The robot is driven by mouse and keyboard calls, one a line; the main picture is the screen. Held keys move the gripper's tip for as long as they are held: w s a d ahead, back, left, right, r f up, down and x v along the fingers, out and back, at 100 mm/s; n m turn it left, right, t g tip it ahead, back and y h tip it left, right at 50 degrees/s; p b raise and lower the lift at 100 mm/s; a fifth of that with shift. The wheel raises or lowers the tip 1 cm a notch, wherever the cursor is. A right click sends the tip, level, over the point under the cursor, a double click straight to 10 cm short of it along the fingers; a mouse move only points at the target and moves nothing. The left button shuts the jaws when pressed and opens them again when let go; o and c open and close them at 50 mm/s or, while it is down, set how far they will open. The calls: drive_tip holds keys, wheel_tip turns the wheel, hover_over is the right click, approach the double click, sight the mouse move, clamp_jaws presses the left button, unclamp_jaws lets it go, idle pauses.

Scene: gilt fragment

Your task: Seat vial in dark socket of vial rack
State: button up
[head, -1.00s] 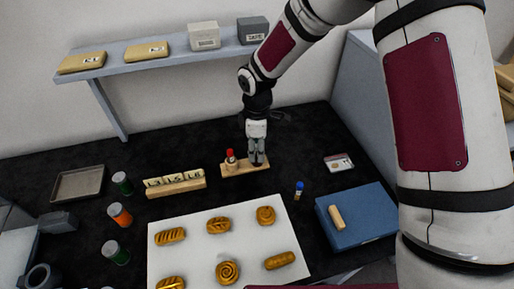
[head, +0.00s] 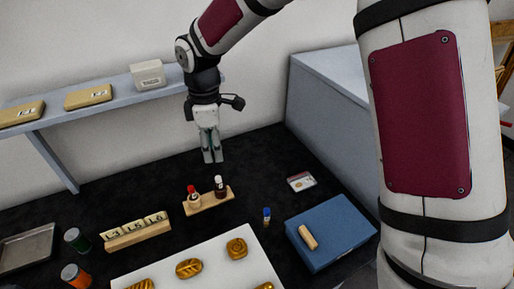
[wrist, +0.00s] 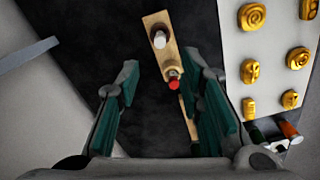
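The wooden vial rack (head: 207,203) stands on the black counter. A red-capped vial (head: 193,197) stands at its left end and a dark vial with a white cap (head: 220,188) stands upright at its right end. In the wrist view both the red cap (wrist: 174,84) and the white cap (wrist: 159,40) show. My gripper (head: 213,158) is above and behind the rack, apart from both vials. Its fingers are spread with nothing between them. The sockets under the vials are hidden, so their colour cannot be told.
A small blue-capped vial (head: 267,215) stands right of the rack. A blue case (head: 340,227) with a tan roll on it lies farther right, near a small card (head: 301,182). A numbered block holder (head: 137,234) stands left. A shelf (head: 112,92) runs along the back wall.

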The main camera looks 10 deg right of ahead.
drive_tip(key=s+d+r+m+t+h, duration=0.1)
drive_tip(key=s+d+r+m+t, duration=0.1)
drive_tip(key=s+d+r+m, duration=0.85)
drive_tip(key=s+d+r+m+t, duration=0.1)
drive_tip(key=s+d+r+m, duration=0.2)
drive_tip(key=s+d, duration=0.2)
drive_tip(key=s+d+r+m+t+y, duration=0.1)
drive_tip(key=s+d+r+m+t, duration=0.1)
drive_tip(key=s, duration=0.7)
drive_tip(key=shift+s+d+r+m, duration=0.15)
drive_tip(key=shift+d+r+m, duration=0.3)
drive_tip(key=shift+d+m, duration=0.7)
drive_tip(key=shift+d, duration=0.2)
